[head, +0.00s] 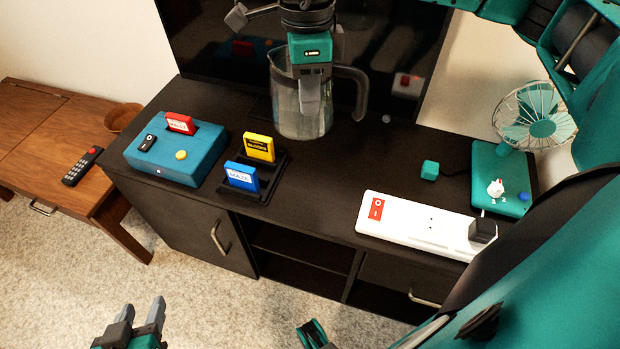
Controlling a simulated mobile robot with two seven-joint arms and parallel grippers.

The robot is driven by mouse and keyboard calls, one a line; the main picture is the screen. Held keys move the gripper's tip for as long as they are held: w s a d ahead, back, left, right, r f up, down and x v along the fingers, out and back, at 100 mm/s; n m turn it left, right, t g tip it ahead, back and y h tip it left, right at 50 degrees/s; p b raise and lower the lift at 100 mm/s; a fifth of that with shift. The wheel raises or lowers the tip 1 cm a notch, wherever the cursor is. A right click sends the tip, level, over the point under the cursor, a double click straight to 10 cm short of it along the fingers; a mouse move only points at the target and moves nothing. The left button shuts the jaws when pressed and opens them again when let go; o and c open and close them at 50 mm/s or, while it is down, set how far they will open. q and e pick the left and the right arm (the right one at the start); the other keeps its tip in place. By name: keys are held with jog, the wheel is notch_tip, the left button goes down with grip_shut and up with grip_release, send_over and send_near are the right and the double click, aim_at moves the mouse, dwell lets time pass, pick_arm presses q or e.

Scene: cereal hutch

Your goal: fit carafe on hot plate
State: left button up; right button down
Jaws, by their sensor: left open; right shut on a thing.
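The glass carafe (289,122) with a dark handle (362,92) is at the back middle of the dark cabinet, in front of the black screen. It looks roughly upright; I cannot tell whether its base touches the cabinet top. My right gripper (311,92) comes down from above and is shut on the carafe, with one grey finger over its near side. The other finger is hidden. My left gripper (142,318) is open and empty at the bottom left, above the carpet, far from the carafe. I cannot make out a hot plate.
The cabinet top (330,170) also bears a blue console (190,160) with a red cartridge, a rack with yellow and blue cartridges (241,176), a white power strip (405,222), a teal cube (430,170) and a fan (535,120). Its middle is clear. A wooden bench (40,130) stands left.

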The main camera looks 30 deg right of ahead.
jog(key=shift+f, duration=0.25)
jog(key=shift+m, duration=0.3)
notch_tip(320, 180, down, 19)
jog(key=b, duration=0.3)
jog(key=shift+f, duration=0.15)
jog(key=shift+f+b, duration=0.2)
jog(key=shift+b, duration=0.15)
jog(key=c, duration=1.3)
grip_release()
jog(key=shift+o, duration=0.2)
jog(key=shift+r, duration=0.1)
